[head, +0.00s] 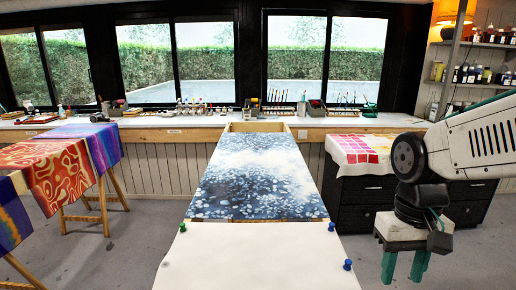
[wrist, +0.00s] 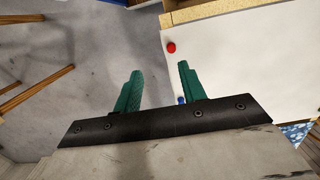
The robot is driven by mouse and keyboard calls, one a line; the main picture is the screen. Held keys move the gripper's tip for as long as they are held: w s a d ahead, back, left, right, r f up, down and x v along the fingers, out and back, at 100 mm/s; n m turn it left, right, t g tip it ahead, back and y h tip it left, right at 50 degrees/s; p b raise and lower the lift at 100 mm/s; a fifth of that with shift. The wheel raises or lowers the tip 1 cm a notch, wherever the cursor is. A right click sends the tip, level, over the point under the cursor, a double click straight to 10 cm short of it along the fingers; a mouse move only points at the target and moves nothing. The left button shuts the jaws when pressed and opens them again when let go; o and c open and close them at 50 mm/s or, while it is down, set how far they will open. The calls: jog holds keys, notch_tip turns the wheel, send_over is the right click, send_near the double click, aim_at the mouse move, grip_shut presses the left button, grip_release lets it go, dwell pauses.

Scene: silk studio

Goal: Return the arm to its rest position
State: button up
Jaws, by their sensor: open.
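My gripper (head: 403,266) hangs at the right in the head view, fingers pointing down, to the right of the white end of the long table (head: 256,262). In the wrist view my gripper (wrist: 156,85) shows two green fingers spread apart with nothing between them. The left finger is over the grey floor and the right finger overlaps the white table surface (wrist: 240,70). My arm comes in from the right edge of the head view.
A red pin (wrist: 171,47) shows in the wrist view. Blue patterned silk (head: 256,180) covers the table's middle. A dark cabinet (head: 365,196) stands behind my gripper. Draped racks (head: 45,165) stand left.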

jog(key=s+d+r+t, duration=0.1)
jog(key=s+r, duration=0.3)
jog(key=s, duration=0.5)
jog(key=shift+r+t, duration=0.15)
jog(key=shift+t, duration=0.65)
dwell(0.5)
